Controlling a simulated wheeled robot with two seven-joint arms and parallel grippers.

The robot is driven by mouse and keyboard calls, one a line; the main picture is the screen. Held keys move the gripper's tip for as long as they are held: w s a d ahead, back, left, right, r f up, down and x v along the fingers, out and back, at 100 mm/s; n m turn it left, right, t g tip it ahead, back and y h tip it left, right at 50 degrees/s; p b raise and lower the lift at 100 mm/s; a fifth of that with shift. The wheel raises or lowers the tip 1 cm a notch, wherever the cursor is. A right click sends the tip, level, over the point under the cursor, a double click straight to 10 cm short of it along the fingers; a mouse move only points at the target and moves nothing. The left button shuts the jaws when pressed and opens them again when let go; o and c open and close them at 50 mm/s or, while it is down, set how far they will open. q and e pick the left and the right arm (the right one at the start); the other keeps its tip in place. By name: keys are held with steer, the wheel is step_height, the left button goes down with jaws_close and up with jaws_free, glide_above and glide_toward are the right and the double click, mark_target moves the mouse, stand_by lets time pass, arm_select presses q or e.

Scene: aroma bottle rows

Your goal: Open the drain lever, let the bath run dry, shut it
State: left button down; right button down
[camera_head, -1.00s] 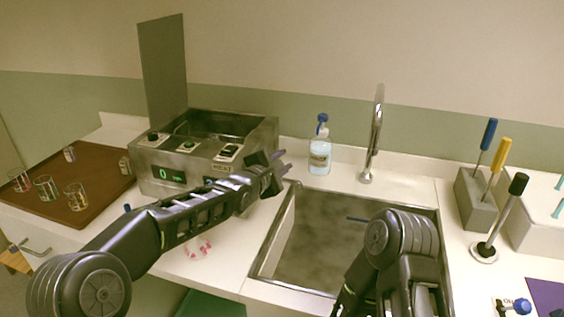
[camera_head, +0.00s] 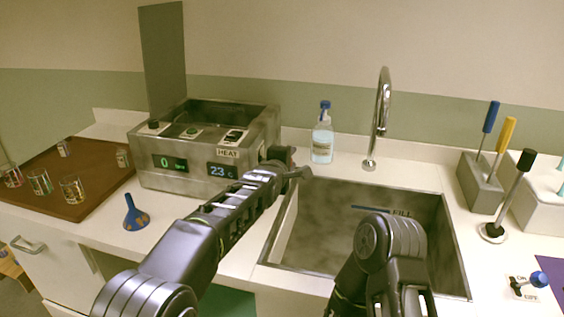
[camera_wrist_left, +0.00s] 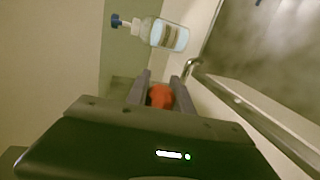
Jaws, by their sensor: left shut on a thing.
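The bath (camera_head: 215,150) is a metal box on the counter with an open top and green and blue displays reading 0 and 23 c. My left gripper (camera_head: 290,168) is at the bath's right side, beside the sink. In the left wrist view its fingers (camera_wrist_left: 160,88) are shut on a red knob (camera_wrist_left: 160,97), which appears to be the drain lever's handle. The lever's arm and angle are hidden. The water level inside the bath cannot be made out. My right arm shows at bottom centre, but its gripper is not visible.
The sink (camera_head: 325,235) lies right of the bath, with a tall faucet (camera_head: 381,120) behind it. A soap bottle (camera_head: 322,135) stands at the back. A blue funnel (camera_head: 135,215) and a brown tray (camera_head: 70,180) with glasses are at left. A screwdriver block (camera_head: 480,185) is at right.

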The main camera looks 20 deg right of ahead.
arm_select(q)
steer(key=f+m+b, duration=0.1)
steer(key=f+m+y+b, duration=0.1)
steer(key=f+m+t+b, duration=0.1)
steer(key=shift+w+a+f, duration=0.2)
steer(key=shift+a, duration=0.05)
steer(key=shift+w+a+f+m+y+b, duration=0.2)
steer(key=shift+a+f+m+y+b, duration=0.25)
steer(key=shift+m+b, duration=0.5)
steer(key=c, duration=1.1)
jaws_free()
steer(key=shift+s+r, duration=0.1)
steer(key=shift+s+a+r, duration=0.15)
steer(key=shift+s+a, duration=0.1)
steer(key=shift+s, duration=0.3)
steer(key=b+v, duration=0.1)
steer(key=v, duration=0.5)
steer(key=shift+s, duration=0.1)
